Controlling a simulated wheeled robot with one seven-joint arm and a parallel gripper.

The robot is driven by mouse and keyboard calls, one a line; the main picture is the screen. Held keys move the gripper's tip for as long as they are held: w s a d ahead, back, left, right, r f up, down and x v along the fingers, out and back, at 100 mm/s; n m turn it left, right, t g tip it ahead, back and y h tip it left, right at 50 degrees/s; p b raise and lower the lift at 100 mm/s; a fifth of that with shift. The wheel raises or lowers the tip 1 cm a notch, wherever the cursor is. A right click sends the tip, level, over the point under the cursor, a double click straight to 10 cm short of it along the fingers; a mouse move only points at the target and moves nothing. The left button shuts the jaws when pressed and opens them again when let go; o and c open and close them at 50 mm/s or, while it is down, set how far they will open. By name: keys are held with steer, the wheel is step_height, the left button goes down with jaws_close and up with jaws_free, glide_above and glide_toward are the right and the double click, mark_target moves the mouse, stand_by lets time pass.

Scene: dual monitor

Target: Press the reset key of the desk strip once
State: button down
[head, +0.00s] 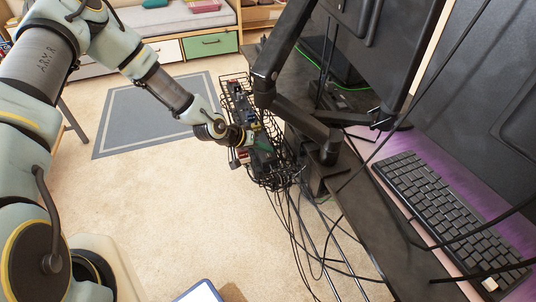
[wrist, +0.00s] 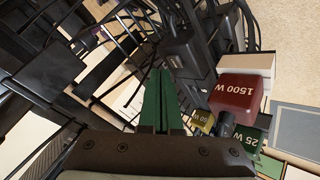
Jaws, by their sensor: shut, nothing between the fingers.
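The wire basket (head: 233,88) hangs under the rear edge of the desk and holds a dark strip with several plugs and cables. In the wrist view a black strip-like body (wrist: 185,52) lies just right of the fingertips. My gripper (head: 264,144) is at the basket in the head view. Its green fingers are shut together and empty in the wrist view (wrist: 160,74). I cannot tell whether they touch anything. I cannot make out a reset key in either view. A red block marked 1500 W (wrist: 238,94) is right of the fingers.
A yellow block marked 50 W (wrist: 203,121) and a green block marked 25 W (wrist: 243,139) sit close right of the fingers. Loose black cables (head: 300,215) hang below the basket. Monitor arms (head: 290,105) and a keyboard (head: 450,215) are at the desk. The carpet (head: 170,210) left is clear.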

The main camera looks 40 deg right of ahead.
steer(key=shift+r, duration=0.1)
steer(key=shift+r+p, duration=1.55)
steer(key=shift+r, duration=0.9)
steer(key=w+a+r+n+t+y, duration=0.15)
steer(key=w+a+r, duration=0.25)
steer(key=a, duration=0.5)
steer(key=w+a+r+n+t+y, duration=0.1)
steer(key=w+a+r+y, duration=0.25)
steer(key=a, duration=0.55)
steer(key=w+a+r+n+t+y, duration=0.1)
steer(key=w+a+r, duration=0.4)
steer(key=a, duration=0.4)
steer(key=s+a+r+n+y, duration=0.1)
steer(key=s+a+r+n, duration=0.2)
steer(key=a+r, duration=0.3)
steer(key=s+a+r+n+y, duration=0.1)
steer(key=s+a+r+n, duration=0.2)
steer(key=a, duration=1.1)
step_height(320, 180, up, 4)
steer(key=shift+s+a+f+y, duration=0.1)
steer(key=shift+s+a+y, duration=0.3)
steer(key=shift+s, duration=0.85)
